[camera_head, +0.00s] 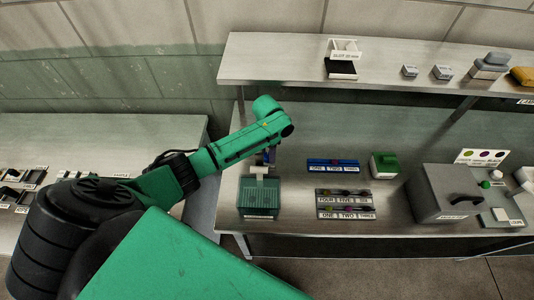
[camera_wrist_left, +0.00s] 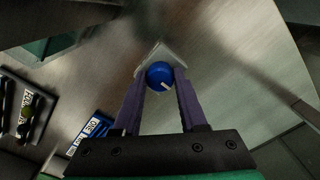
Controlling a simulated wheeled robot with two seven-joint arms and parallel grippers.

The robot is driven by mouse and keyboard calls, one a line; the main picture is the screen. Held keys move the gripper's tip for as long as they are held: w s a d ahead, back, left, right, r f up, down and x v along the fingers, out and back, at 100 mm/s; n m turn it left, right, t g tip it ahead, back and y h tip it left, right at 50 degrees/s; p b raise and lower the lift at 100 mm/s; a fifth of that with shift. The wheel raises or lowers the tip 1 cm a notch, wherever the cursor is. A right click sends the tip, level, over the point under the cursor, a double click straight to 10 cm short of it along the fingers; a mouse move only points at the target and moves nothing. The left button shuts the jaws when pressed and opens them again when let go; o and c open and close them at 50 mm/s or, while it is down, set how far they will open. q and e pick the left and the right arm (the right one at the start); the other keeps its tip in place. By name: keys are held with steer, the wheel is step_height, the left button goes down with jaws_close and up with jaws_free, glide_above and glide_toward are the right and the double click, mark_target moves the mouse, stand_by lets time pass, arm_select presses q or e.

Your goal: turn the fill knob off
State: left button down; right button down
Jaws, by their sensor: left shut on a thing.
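The fill knob (camera_wrist_left: 160,76) is a round blue knob with a white pointer mark, on a pale square base (camera_wrist_left: 152,58) in the left wrist view. The mark points down and right in that picture. My left gripper (camera_wrist_left: 160,84) has its two purple fingers on either side of the knob, shut on it. In the head view my green left arm reaches over the bench, and the gripper (camera_head: 266,156) shows only in part beneath it. The knob is hidden or too small to tell there. My right gripper is not in view.
A green ribbed bin (camera_head: 258,197) stands just in front of the gripper. To the right are a blue labelled rack (camera_head: 333,166), labelled strips (camera_head: 344,203), a green-topped box (camera_head: 384,165) and a grey box with a handle (camera_head: 440,193). A shelf (camera_head: 290,60) runs above the bench.

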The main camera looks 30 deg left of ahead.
arm_select(q)
steer(key=shift+c, duration=2.2)
jaws_free()
steer(key=shift+w, duration=0.1)
step_height(320, 180, up, 15)
steer(key=b, duration=0.2)
steer(key=shift+f, duration=0.2)
steer(key=shift+d, duration=0.1)
